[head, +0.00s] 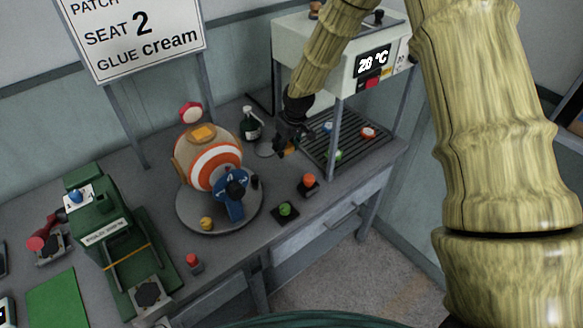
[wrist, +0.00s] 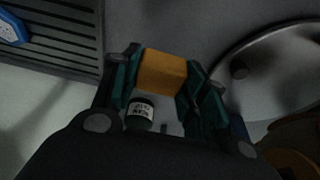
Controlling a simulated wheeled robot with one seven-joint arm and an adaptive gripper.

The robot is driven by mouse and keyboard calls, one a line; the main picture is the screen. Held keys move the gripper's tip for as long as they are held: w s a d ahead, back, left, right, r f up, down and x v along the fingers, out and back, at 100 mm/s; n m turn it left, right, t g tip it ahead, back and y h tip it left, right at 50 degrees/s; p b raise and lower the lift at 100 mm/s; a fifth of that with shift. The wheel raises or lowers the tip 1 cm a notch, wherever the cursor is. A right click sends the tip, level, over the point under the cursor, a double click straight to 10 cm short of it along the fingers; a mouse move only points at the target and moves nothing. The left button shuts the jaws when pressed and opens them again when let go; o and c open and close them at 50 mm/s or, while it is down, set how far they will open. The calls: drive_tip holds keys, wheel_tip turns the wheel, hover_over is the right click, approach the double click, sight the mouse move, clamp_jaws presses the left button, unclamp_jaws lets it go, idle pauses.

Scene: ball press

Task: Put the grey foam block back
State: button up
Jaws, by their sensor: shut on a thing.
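My gripper (head: 288,142) is over the bench at the front left of the slatted rack, under my arm's dark wrist. In the wrist view my gripper (wrist: 161,78) has its two green-padded fingers on either side of an orange-yellow block (wrist: 163,68), shut on it. The block shows as a small orange patch in the head view (head: 284,151). I cannot make out a grey foam block in either view. Whether the held block touches the bench, I cannot tell.
The slatted rack (head: 318,146) holds several small coloured pieces. A dark bottle (head: 251,124) stands behind my gripper. A striped ball (head: 213,160) sits on a round turntable (head: 186,222) to the left. Orange (head: 308,184) and green (head: 285,209) knobs are near the front edge.

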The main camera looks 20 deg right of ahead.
sight(285, 168)
drive_tip(key=shift+f+p, duration=1.35)
drive_tip(key=shift+f, duration=2.95)
drive_tip(key=shift+f, duration=0.15)
drive_tip(key=o, duration=0.9)
drive_tip(key=b+v, duration=0.4)
drive_tip(key=v, duration=0.8)
